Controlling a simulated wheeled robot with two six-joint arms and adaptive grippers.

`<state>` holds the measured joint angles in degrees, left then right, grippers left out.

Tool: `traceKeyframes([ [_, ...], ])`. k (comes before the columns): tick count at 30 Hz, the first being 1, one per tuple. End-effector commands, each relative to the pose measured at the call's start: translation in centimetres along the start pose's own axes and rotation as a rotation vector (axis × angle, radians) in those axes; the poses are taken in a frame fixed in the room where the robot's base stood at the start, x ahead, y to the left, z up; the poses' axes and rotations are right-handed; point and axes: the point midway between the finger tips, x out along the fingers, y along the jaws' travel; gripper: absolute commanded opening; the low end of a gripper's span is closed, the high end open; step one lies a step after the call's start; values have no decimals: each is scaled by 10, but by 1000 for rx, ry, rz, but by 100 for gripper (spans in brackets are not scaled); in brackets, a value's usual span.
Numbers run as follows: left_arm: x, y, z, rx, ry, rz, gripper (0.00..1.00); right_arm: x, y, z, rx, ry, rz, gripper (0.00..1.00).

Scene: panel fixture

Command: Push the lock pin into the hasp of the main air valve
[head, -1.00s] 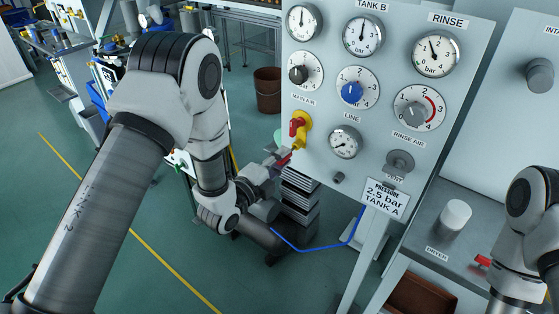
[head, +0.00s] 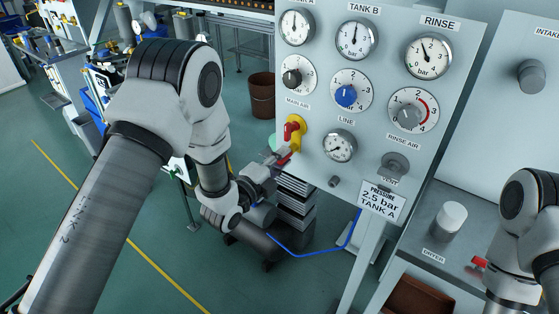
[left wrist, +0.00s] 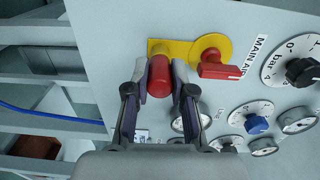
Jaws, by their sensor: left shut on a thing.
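The lock pin (left wrist: 160,76) is red and sits between the fingertips of my left gripper (left wrist: 160,84), which is shut on it. It points at the yellow hasp plate (left wrist: 183,48) of the main air valve; whether its tip is inside the hasp hole is hidden behind its red body. The valve's red handle (left wrist: 218,69) lies on a yellow round base beside the hasp. In the head view the valve (head: 294,131) is at the panel's left edge, with my left gripper (head: 279,163) just below it. My right arm shows at the right edge; its gripper is not visible.
The panel (head: 310,105) carries several gauges and knobs; a line gauge (head: 339,146) and a small dark knob (head: 334,181) are near the valve. A blue hose (head: 300,255) hangs below. A white cylinder (head: 451,219) and a red part (head: 479,262) are on the dryer at right.

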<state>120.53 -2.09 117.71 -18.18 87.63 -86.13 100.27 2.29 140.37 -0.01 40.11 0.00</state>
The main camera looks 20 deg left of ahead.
Motion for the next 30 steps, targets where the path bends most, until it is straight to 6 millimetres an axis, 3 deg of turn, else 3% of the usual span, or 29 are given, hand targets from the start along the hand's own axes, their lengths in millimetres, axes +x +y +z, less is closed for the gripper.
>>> traceKeyframes([
  [5, 4, 0, 0, 1, 1, -1, 0, 1, 0, 0, 0, 0, 0, 40],
  [6, 5, 0, 0, 0, 0, -1, 27, 1, 0, 0, 0, 0, 0, 40],
  [8, 4, 0, 0, 0, 0, 0, 48, 1, 0, 0, 0, 0, 0, 40],
  [9, 4, 0, 0, 0, 0, 0, 52, 1, 0, 0, 0, 0, 0, 40],
  [20, -2, 0, 1, 0, -2, 1, 52, 1, 0, 0, 0, 0, 0, 40],
  [23, -19, 1, 1, -2, -3, 3, 52, 1, 0, 0, 0, 0, 0, 40],
  [30, -80, 1, 1, -4, -4, 4, 52, 1, 0, 0, 0, 0, 0, 40],
])
